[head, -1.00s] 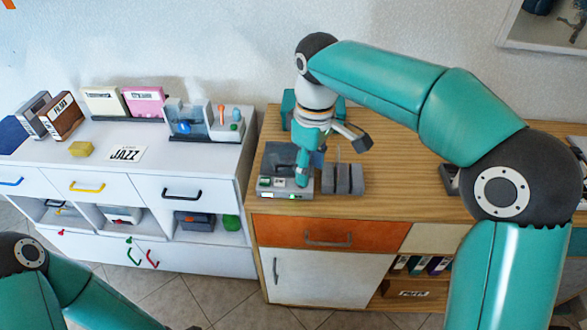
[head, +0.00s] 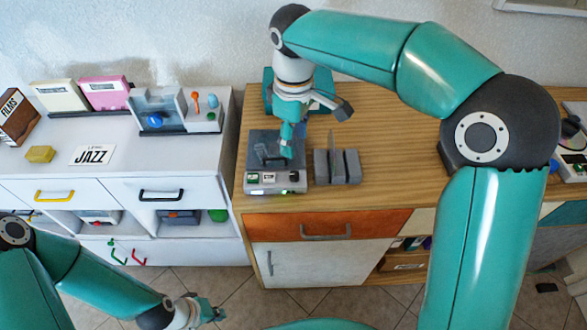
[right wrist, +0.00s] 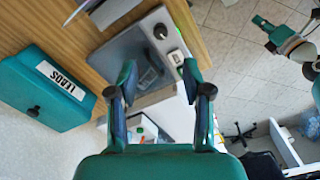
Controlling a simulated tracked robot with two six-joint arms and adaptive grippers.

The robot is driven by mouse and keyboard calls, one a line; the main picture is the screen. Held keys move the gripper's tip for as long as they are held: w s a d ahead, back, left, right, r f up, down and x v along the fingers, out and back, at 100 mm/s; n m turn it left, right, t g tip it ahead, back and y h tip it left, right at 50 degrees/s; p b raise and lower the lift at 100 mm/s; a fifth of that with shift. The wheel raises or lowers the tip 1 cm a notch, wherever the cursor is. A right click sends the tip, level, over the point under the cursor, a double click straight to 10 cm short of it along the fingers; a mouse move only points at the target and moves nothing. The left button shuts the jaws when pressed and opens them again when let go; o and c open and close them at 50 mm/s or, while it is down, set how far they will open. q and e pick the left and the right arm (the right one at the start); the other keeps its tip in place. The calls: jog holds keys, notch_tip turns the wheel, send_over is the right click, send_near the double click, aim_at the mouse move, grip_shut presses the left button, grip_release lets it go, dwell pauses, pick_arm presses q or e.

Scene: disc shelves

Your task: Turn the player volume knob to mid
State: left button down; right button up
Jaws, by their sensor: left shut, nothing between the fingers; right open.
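The grey player (head: 262,177) sits on the left front of the wooden cabinet, with green and white buttons along its front. Its dark round knob (head: 294,176) is at the front right corner; the right wrist view shows this knob (right wrist: 160,31) on the grey top. I cannot read its setting. My right gripper (head: 288,145) is over the player, behind the knob. In the right wrist view its fingers (right wrist: 158,80) are apart and empty, with the knob beyond the tips. My left gripper (head: 215,313) is shut and empty, low in front of the furniture, away from the player.
A grey slotted rack (head: 337,167) stands right of the player. Another device (head: 575,165) stands at the far right. The white cabinet (head: 185,155) at left holds a JAZZ card and cases. The wooden top between is clear.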

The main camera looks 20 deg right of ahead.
aim_at(294, 174)
notch_tip(294, 174, down, 11)
jog(key=shift+f, duration=0.1)
jog(key=shift+c, duration=0.3)
grip_shut()
